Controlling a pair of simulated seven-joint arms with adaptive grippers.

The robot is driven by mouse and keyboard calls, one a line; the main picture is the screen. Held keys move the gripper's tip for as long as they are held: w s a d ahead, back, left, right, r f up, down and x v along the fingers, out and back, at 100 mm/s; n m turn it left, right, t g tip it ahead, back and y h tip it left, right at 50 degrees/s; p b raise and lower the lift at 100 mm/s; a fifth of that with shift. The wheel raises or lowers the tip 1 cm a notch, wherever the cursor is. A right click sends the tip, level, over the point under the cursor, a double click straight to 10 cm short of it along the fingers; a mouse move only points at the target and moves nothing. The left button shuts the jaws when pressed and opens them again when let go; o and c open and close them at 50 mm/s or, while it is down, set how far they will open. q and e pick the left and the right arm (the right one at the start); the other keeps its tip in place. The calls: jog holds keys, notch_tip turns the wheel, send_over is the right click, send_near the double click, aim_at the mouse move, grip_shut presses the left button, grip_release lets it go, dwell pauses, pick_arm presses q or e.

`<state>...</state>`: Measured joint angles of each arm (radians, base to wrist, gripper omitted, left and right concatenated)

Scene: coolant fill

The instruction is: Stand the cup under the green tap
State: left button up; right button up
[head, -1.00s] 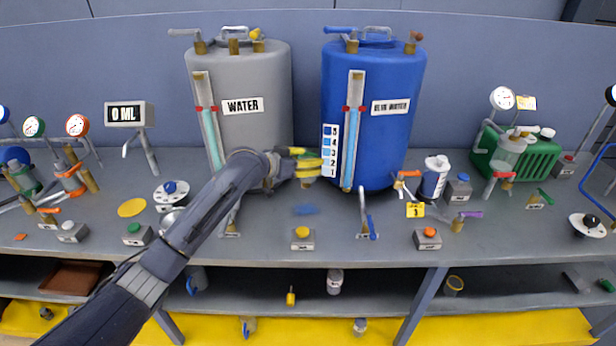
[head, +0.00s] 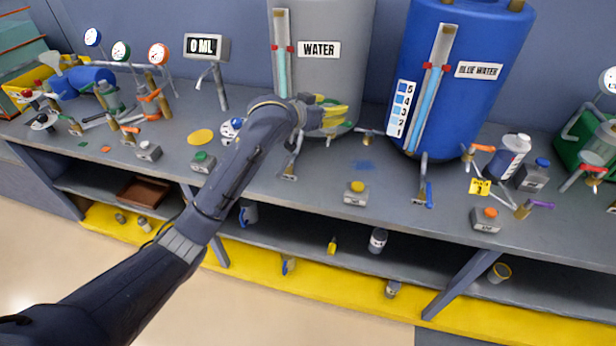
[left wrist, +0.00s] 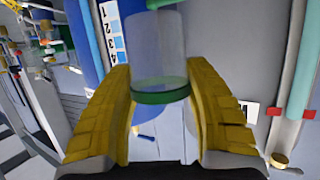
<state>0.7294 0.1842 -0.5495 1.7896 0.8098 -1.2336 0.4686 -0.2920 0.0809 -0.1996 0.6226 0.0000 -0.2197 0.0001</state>
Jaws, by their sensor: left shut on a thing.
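My left gripper (head: 332,116) is in front of the lower right of the grey WATER tank (head: 345,35), above the bench. In the left wrist view its yellow fingers (left wrist: 160,88) are shut on a clear cup (left wrist: 158,50) with a green band at the end nearest the camera. The cup is hard to make out in the head view, where the hand hides most of it. Gauges and small fittings stand at the left, among them a dull green vessel (head: 108,96). I cannot tell for sure which fitting is the green tap. My right gripper is not in view.
The 0 ML display (head: 206,48) with a spout stands left of the WATER tank. A blue tank (head: 460,90) stands at the right. A yellow disc (head: 200,136), a green-button box (head: 203,161) and a yellow-button box (head: 355,193) sit on the bench (head: 290,205).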

pick_arm(q)
jog(key=shift+a+f, duration=0.15)
jog(key=shift+a, duration=0.2)
jog(key=shift+n, duration=0.4)
notch_tip(320, 180, down, 6)
jog(key=shift+f, duration=0.1)
jog(key=shift+w+f, duration=0.1)
jog(key=shift+f, duration=6.75)
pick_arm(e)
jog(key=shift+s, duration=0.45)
pick_arm(q)
jog(key=shift+f, duration=0.2)
jog(key=o, duration=1.1)
